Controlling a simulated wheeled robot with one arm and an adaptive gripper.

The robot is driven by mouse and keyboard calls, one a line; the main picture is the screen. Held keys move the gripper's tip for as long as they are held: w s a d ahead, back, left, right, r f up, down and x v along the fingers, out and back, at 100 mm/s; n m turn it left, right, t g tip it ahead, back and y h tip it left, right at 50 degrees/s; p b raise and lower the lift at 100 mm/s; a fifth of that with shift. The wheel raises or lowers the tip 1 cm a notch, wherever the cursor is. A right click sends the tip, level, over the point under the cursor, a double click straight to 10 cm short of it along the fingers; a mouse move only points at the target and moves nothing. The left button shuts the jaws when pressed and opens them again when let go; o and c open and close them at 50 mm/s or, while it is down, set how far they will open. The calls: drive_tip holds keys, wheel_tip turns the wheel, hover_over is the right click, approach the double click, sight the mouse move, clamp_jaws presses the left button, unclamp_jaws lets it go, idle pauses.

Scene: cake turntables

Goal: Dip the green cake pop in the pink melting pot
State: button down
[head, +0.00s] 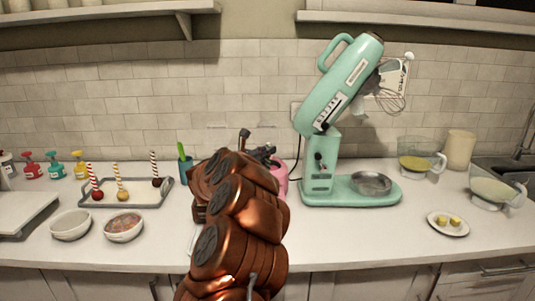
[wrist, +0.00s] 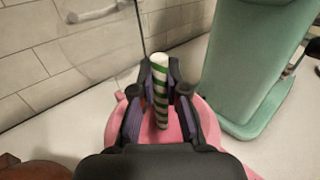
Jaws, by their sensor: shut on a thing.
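My gripper (wrist: 158,102) is shut on the green-and-white striped stick of the green cake pop (wrist: 160,82) in the wrist view. The cake end of the pop is hidden, so I cannot tell whether it is in the pot. The pink melting pot (wrist: 205,150) lies behind and below my fingers, partly covered by them. In the head view my gripper (head: 260,152) is above and beside the pink melting pot (head: 281,182), and my copper arm covers much of the pot.
A mint stand mixer (head: 318,165) stands close to the right of the pot. A grey tray (head: 140,203) holds red, orange and dark cake pops at the left, behind two bowls (head: 70,226). A cup with a green tool (head: 184,165) stands left of my arm. The counter's right front is mostly clear.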

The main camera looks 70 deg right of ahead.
drive_tip(key=shift+r, duration=2.65)
drive_tip(key=shift+r, duration=0.15)
